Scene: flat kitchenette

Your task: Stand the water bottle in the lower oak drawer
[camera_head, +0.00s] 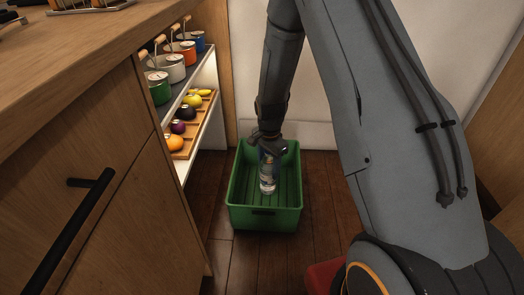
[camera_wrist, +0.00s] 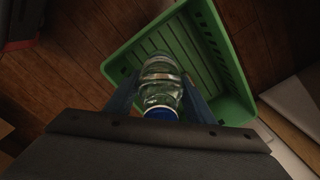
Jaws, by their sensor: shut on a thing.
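The water bottle (camera_head: 267,179) is clear with a blue cap, which shows in the wrist view (camera_wrist: 161,86). My gripper (camera_head: 266,146) is shut on it near its top; the fingers (camera_wrist: 160,98) lie on either side of it in the wrist view. The bottle hangs about upright over or inside a green crate; I cannot tell whether its base touches the crate floor. I cannot tell which front is the lower drawer.
The green crate (camera_head: 265,219) stands on the dark wood floor (camera_head: 325,195) and looks otherwise empty. An open shelf to its left holds several lidded pots (camera_head: 172,66) above a wooden tray (camera_head: 184,146) of fruit. A white wall stands behind. A red thing (camera_head: 323,276) is at the bottom.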

